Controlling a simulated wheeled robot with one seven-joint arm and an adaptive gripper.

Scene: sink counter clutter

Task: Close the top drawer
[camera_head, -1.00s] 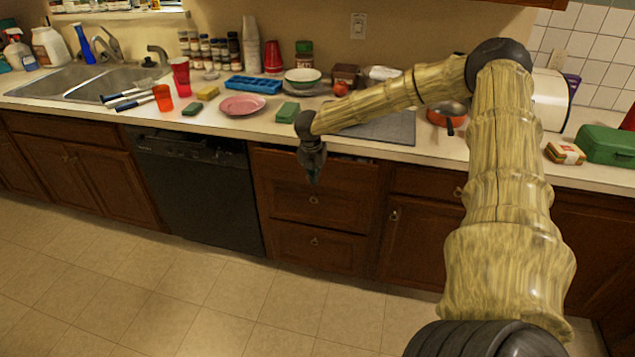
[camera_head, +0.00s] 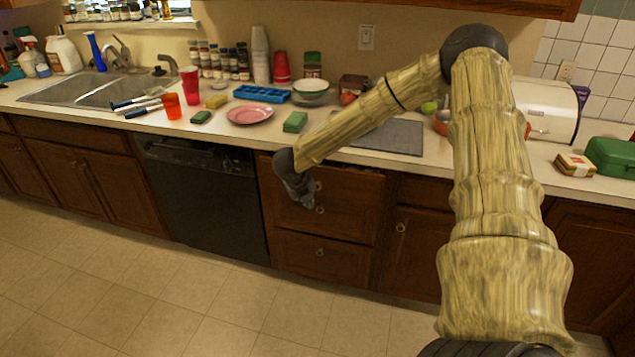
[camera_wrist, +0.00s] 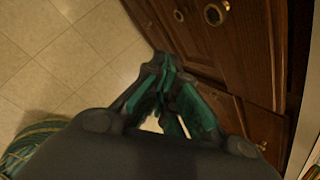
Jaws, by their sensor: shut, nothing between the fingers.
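The top drawer (camera_head: 350,189) is in the brown wooden stack right of the black dishwasher. A dark gap shows above its front under the counter edge, so it looks slightly open. Its round knob (camera_head: 318,186) is just right of my gripper.
The dishwasher (camera_head: 205,195) is left of the stack. The tiled floor (camera_head: 220,295) in front is clear.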

